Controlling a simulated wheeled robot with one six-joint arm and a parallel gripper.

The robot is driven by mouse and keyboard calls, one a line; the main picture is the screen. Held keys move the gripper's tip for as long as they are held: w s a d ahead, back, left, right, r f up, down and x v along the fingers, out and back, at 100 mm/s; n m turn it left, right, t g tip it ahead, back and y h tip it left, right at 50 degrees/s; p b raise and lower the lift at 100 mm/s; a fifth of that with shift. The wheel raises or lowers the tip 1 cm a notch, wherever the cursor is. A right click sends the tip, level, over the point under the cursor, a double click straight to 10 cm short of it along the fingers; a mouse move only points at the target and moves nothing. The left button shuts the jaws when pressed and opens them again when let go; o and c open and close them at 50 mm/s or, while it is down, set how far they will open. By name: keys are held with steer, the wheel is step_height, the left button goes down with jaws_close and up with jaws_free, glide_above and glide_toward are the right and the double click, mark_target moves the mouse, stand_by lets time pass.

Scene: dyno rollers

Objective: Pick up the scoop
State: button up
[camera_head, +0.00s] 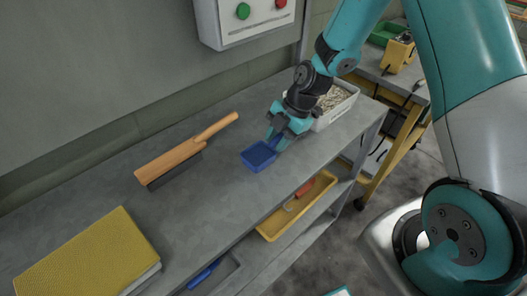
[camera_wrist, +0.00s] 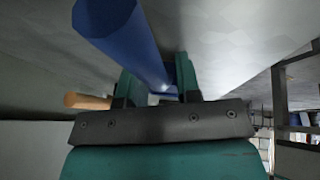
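The blue scoop (camera_head: 259,156) rests on the grey bench top, with its square tray toward the lower left and its handle running toward my gripper (camera_head: 277,132). My gripper reaches down over the handle end from the upper right. In the wrist view the round blue handle (camera_wrist: 118,25) passes between the two teal fingers of my gripper (camera_wrist: 157,82). A narrow gap shows between the handle and the right finger, so the fingers look open around it. The scoop's tray is mostly hidden in the wrist view.
A wooden brush (camera_head: 185,153) lies left of the scoop; its handle also shows in the wrist view (camera_wrist: 88,101). A white bin (camera_head: 336,105) of small pieces stands behind my gripper. A yellow book-like block (camera_head: 85,258) lies front left. A yellow tray (camera_head: 297,206) sits on the lower shelf.

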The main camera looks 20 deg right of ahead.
mark_target(278, 137)
steer(key=shift+c, duration=0.2)
jaws_close()
step_height(278, 137, up, 20)
steer(key=shift+b, duration=0.3)
